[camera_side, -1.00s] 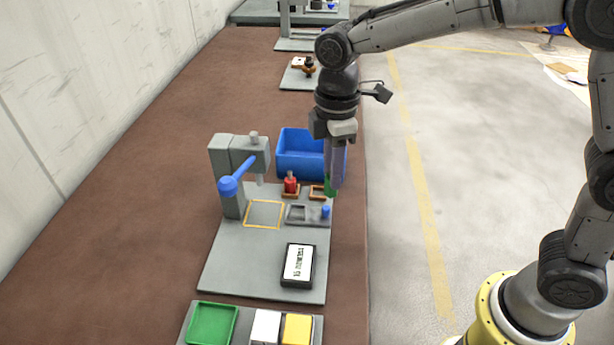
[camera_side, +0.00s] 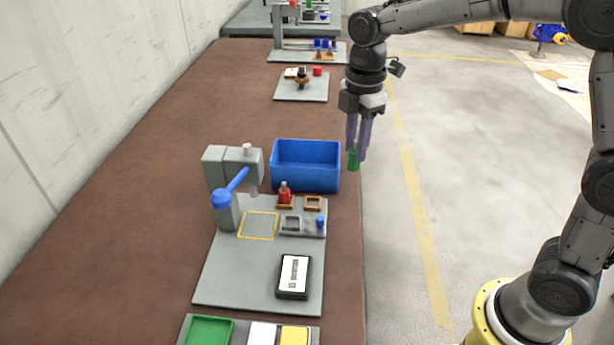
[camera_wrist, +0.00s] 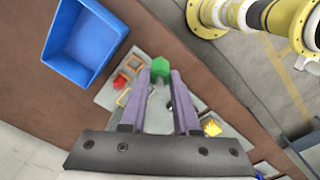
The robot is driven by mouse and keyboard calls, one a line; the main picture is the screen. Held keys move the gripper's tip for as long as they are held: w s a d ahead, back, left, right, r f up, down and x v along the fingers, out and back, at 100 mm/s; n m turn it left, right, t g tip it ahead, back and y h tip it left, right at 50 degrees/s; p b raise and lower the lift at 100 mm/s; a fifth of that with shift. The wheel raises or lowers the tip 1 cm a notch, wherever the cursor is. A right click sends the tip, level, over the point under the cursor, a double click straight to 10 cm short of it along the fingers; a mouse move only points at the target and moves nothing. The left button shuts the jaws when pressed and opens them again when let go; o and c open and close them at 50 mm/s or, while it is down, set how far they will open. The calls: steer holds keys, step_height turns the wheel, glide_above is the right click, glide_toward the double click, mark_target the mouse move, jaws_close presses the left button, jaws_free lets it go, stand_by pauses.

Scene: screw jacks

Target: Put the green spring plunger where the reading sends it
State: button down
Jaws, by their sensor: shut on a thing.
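My gripper (camera_side: 355,155) is shut on the green spring plunger (camera_side: 352,160). It holds the plunger in the air just right of the blue bin, by the table's right edge. In the wrist view the green plunger (camera_wrist: 160,67) shows between the fingertips of my gripper (camera_wrist: 160,75). A black display with a white face (camera_side: 294,276) lies on the grey base plate (camera_side: 240,281); its text is too small to read. A press with a blue lever (camera_side: 233,185) stands at the plate's back left.
The blue bin (camera_side: 305,178) is empty, as the wrist view (camera_wrist: 88,42) also shows. A red piece (camera_side: 285,195) sits in a brown holder beside an empty brown frame (camera_side: 313,203). A grey tray with a blue piece (camera_side: 320,222) is nearer. Green (camera_side: 208,331), white and yellow pads are at the front.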

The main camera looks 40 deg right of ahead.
steer(key=w+d+m, duration=0.1)
steer(key=d, duration=0.3)
glide_above(318, 158)
steer(key=s+a, duration=0.4)
steer(key=s, duration=0.1)
steer(key=f, duration=1)
steer(key=shift+w+d+f, duration=0.1)
steer(key=shift+w+f, duration=0.3)
steer(key=shift+f, duration=1.65)
steer(key=shift+f, duration=0.2)
steer(key=c, duration=0.6)
jaws_free()
steer(key=shift+c, duration=0.2)
steer(key=shift+r, duration=0.1)
